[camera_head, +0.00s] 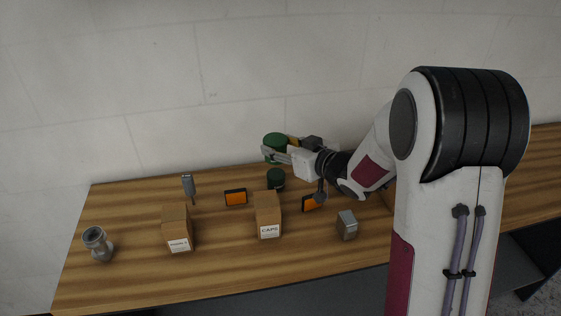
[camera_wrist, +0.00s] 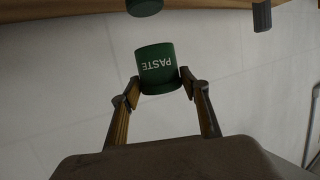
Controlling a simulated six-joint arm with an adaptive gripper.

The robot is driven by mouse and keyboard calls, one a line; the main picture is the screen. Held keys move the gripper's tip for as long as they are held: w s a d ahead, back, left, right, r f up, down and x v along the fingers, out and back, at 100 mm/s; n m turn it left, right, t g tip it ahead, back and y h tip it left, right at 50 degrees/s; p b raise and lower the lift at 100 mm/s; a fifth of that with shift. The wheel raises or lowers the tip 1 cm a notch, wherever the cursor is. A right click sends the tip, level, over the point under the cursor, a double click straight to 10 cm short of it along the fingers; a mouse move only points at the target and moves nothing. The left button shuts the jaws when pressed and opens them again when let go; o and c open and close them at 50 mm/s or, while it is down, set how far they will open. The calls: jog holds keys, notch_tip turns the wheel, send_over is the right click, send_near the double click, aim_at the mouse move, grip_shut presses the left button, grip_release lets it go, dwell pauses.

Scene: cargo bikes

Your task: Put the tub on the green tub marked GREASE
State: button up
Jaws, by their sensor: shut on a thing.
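My gripper (camera_wrist: 158,85) is shut on a dark green tub marked PASTE (camera_wrist: 157,66). The lettering is upside down in the wrist view, where the table is at the top. In the head view the held tub (camera_head: 275,143) is raised clear of the table, in front of the pale wall. A second, dark green tub (camera_head: 276,178) stands on the table lower in that picture, with a visible gap between the two. It also shows, cut off, at the top of the wrist view (camera_wrist: 145,6). I cannot read a GREASE label on it.
A box marked CAPS (camera_head: 267,215) and another labelled cardboard box (camera_head: 177,228) stand in front. Orange-faced items (camera_head: 235,197) (camera_head: 311,204), a grey block (camera_head: 347,225), a grey tool (camera_head: 189,187) and a grey pipe fitting (camera_head: 97,244) are on the wooden table (camera_head: 130,205).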

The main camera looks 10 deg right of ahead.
aim_at(281, 163)
jog(key=shift+f, duration=0.55)
jog(key=shift+f, duration=1.85)
jog(key=shift+f, duration=0.15)
jog(key=o, duration=1.3)
jog(key=shift+c, duration=0.2)
jog(key=shift+r, duration=0.2)
jog(key=v, duration=1.2)
